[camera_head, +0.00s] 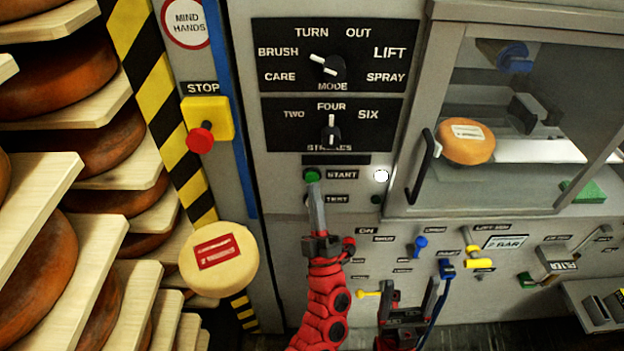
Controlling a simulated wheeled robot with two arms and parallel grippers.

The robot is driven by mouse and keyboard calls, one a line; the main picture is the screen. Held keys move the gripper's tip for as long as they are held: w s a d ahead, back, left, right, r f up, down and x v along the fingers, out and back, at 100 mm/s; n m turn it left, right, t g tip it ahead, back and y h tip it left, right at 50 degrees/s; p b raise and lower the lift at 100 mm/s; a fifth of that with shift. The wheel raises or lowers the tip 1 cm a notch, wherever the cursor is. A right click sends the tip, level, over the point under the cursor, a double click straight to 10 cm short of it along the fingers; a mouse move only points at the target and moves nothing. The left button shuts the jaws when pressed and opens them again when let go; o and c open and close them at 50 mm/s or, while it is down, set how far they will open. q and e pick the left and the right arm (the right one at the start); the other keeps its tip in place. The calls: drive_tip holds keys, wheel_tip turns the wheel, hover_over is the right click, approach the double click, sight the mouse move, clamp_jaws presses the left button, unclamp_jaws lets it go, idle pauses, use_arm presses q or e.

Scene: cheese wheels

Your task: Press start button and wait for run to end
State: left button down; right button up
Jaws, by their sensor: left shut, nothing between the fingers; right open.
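The green start button (312,175) is on the grey control panel, left of the word START. My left gripper (315,187) is shut and empty, its fingertips right at the lower edge of the button. I cannot tell whether the button is pressed in. A round white lamp (381,175) right of START looks lit. The mode knob (328,68) has its white mark toward BRUSH. The strokes knob (331,130) points up to FOUR. My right gripper (408,296) is open and empty, low in front of the panel.
A red stop button (201,138) on a yellow box is at the left. Shelves of cheese wheels (72,75) fill the left side. A pale cheese with a red label (218,285) is lower left. An orange cheese (467,150) sits inside the windowed cabinet (432,110).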

use_arm(q)
drive_tip(key=shift+w, duration=0.3)
